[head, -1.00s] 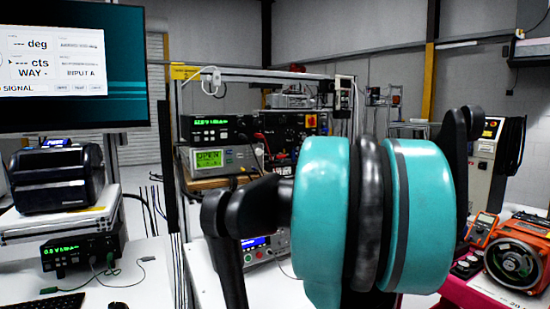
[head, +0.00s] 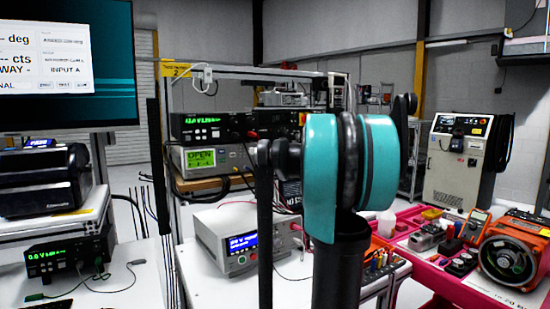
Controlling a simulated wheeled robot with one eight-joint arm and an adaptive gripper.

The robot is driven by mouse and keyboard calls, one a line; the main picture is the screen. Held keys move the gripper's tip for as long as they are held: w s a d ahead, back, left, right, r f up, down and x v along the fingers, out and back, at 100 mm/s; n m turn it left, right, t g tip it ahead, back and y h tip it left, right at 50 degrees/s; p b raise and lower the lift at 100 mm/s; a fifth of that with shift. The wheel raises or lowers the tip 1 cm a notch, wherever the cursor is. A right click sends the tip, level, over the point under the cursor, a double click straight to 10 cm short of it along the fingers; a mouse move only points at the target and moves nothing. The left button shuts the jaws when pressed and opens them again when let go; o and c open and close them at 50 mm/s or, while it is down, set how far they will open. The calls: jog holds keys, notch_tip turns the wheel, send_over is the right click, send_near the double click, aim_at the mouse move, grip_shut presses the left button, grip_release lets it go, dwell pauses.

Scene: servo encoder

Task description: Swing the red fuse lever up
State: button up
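I cannot make out a red fuse lever in the head view. A black panel unit on the back bench is mostly hidden behind my teal and black arm joint; a small red and yellow part (head: 302,118) shows at the joint's left edge, too small to identify. My arm stands upright in the middle of the picture, with black links on both sides of the teal joint. My gripper is not in view, so its distance to any lever cannot be told.
A grey power supply (head: 240,241) with a blue display stands on the white bench. Bench meters (head: 207,160) are stacked behind it. A pink-red cart (head: 425,268) at right carries a multimeter (head: 476,224) and an orange motor-like unit (head: 515,255). A monitor (head: 100,60) is at upper left.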

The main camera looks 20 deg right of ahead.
aim_at(276, 156)
jog(key=w, duration=0.2)
jog(key=w+a, duration=0.1)
jog(key=w, duration=0.2)
jog(key=shift+w, duration=0.3)
grip_shut()
